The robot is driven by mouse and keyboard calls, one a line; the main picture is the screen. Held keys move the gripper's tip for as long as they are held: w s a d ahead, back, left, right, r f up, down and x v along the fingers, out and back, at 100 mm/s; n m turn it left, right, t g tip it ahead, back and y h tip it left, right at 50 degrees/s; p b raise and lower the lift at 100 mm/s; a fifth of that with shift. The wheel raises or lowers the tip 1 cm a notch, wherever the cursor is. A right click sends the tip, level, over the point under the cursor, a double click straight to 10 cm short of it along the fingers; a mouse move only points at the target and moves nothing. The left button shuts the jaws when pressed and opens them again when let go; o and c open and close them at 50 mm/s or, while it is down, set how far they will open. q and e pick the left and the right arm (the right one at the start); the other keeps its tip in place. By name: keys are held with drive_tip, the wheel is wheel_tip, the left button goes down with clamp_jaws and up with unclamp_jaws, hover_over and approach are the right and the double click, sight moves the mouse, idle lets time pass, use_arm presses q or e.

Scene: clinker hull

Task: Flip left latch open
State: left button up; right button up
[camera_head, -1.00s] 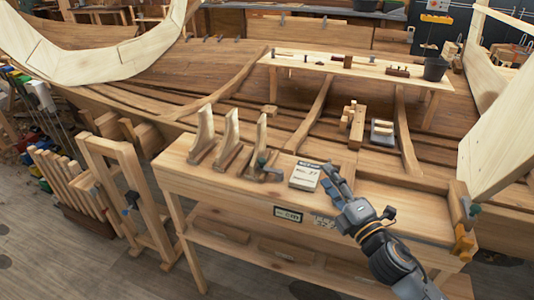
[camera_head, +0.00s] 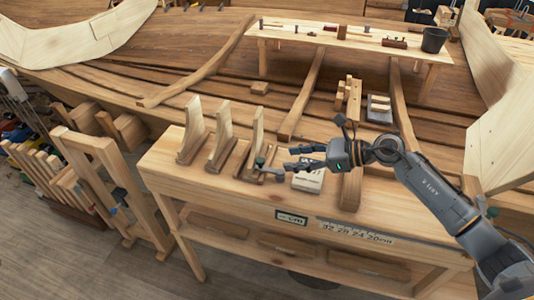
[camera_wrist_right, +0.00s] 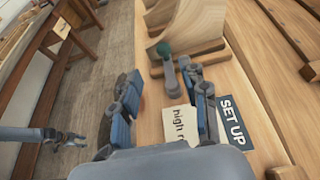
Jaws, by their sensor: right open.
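The left latch is a grey metal lever with a green knob (camera_head: 260,163), on the bench top beside the rightmost upright wooden bracket. In the right wrist view its green knob (camera_wrist_right: 163,49) and grey lever (camera_wrist_right: 171,80) show ahead, between the fingertips' lines. My right gripper (camera_head: 287,166) is open and empty, just right of the latch, above a white card (camera_head: 308,181). I see no clear contact with the latch. My left gripper (camera_wrist_right: 70,138) seems to show at the left of the right wrist view, too small to read. Another green knob (camera_head: 492,212) is partly behind my right arm.
Several curved wooden brackets (camera_head: 221,139) stand on the bench (camera_head: 230,190) left of the gripper. A wooden block (camera_head: 352,188) stands just right of it. A dark "SET UP" label (camera_wrist_right: 232,118) lies near the right finger. Wooden frames (camera_head: 105,165) stand left of the bench.

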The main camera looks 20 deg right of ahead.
sight(262, 160)
drive_tip(key=x, duration=0.2)
drive_tip(key=p+x, duration=0.1)
drive_tip(key=x, duration=0.1)
drive_tip(key=shift+w, duration=0.4)
drive_tip(key=p+x, duration=0.1)
drive_tip(key=x, duration=0.2)
drive_tip(key=shift+w+a+f+p, duration=0.15)
drive_tip(key=shift+a+p, duration=0.1)
drive_tip(key=shift+p, duration=0.05)
drive_tip(key=shift+w+a+f, duration=0.1)
drive_tip(key=shift+a+f, duration=0.05)
drive_tip(key=shift+a, duration=0.1)
drive_tip(key=shift+w+a+f, duration=0.1)
drive_tip(key=shift+w+f, duration=0.05)
clamp_jaws()
use_arm(q)
drive_tip(key=w+r, duration=0.2)
drive_tip(key=r, duration=0.1)
drive_tip(key=shift+r, duration=0.3)
